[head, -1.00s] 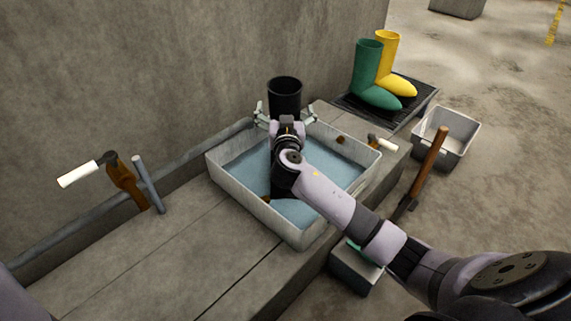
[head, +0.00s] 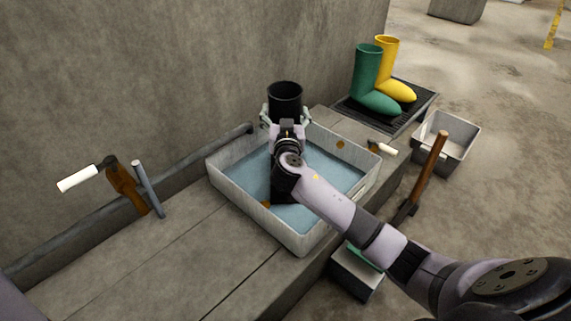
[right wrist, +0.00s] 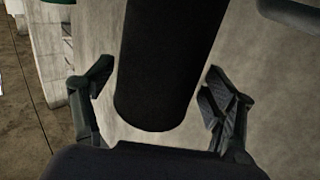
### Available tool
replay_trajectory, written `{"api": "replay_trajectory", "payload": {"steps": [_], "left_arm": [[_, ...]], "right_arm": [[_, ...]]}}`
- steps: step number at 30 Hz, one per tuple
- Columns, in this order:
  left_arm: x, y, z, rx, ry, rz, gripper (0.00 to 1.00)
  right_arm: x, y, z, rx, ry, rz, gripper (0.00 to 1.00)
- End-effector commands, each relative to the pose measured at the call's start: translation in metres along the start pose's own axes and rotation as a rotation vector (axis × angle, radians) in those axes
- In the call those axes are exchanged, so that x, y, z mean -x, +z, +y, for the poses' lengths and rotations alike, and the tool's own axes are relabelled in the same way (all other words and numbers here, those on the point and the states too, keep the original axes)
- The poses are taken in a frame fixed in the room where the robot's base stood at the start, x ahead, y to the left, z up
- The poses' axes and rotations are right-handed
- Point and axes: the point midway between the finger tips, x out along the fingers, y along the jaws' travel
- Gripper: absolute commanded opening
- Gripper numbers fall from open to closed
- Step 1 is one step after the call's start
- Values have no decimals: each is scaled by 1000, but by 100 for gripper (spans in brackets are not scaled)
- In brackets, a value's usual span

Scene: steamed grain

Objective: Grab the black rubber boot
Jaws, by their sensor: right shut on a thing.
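The black rubber boot (head: 286,103) stands upright in a pale basin (head: 229,195) with blue water-like contents. Its open top rises above the basin's far side, and its foot is partly hidden behind my right arm. My right gripper (head: 285,116) is at the boot's shaft with one finger on each side, shut on it. In the right wrist view the dark shaft (right wrist: 168,65) hangs between the two fingers; the exact contact is hard to see there. My left gripper is not in view.
A grey bin (head: 460,135), a wooden-handled tool (head: 430,165) and a low box (head: 355,275) are on the right. A wall rises behind.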

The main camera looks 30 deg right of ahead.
Motion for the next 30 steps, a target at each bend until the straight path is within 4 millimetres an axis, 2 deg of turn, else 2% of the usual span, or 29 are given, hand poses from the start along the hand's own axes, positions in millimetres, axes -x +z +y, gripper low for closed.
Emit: {"api": "replay_trajectory", "payload": {"steps": [2,15,25,30], "left_arm": [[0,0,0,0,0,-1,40],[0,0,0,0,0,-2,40],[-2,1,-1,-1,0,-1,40],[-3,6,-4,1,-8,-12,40]], "right_arm": [[0,0,0,-1,0,-1,47],[0,0,0,-1,0,-1,17],[0,-5,0,-3,0,4,17],[0,-20,0,-3,0,5,17]]}}
